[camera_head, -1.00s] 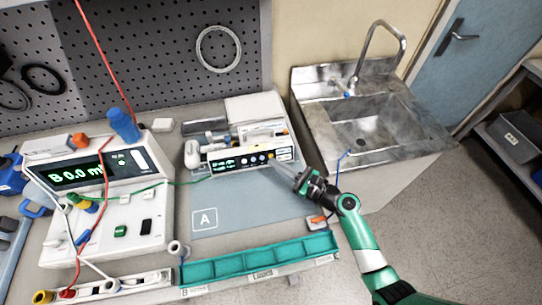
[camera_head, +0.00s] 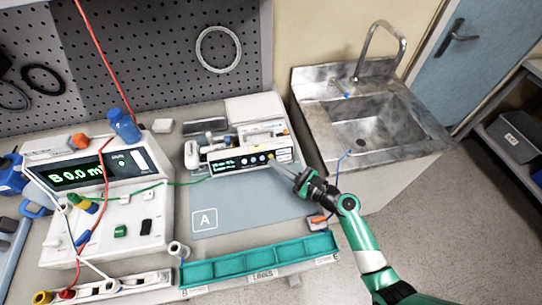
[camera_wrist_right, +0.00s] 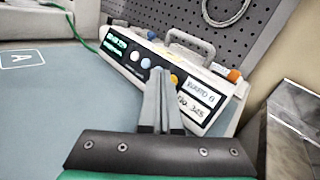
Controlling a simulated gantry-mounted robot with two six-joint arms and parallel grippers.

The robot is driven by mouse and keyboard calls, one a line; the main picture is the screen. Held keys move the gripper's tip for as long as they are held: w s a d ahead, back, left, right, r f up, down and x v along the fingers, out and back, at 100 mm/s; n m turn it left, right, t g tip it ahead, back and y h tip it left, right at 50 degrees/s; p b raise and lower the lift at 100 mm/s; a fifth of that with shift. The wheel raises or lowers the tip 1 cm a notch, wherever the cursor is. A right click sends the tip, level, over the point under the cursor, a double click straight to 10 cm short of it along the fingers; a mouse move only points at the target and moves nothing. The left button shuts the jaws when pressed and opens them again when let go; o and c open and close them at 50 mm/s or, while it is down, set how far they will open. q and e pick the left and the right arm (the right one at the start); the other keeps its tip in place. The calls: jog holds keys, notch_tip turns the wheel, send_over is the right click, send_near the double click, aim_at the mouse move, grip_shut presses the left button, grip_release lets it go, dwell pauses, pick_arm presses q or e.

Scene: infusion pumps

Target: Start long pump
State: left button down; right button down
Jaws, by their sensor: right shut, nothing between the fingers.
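The long pump (camera_head: 262,142) is a white box on the bench in the head view, with a dark front panel, green display text and a row of round buttons. In the right wrist view its front (camera_wrist_right: 150,70) shows a blue, a white and a yellow button (camera_wrist_right: 174,80), plus white labels. My right gripper (camera_head: 276,164) is shut and empty, its fingertips at the right part of the pump's front. In the right wrist view the fingertips (camera_wrist_right: 159,72) overlap the panel between the white and yellow buttons; I cannot tell whether they touch. My left gripper is not in view.
A larger white meter (camera_head: 100,195) with green digits and cables stands left. A teal divided tray (camera_head: 262,263) lies along the front edge. A blue mat (camera_head: 250,205) marked A is clear before the pump. A metal sink (camera_head: 375,120) is right.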

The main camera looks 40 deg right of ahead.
dwell(0.7)
jog(key=shift+w+d+f, duration=0.2)
jog(key=shift+w, duration=0.15)
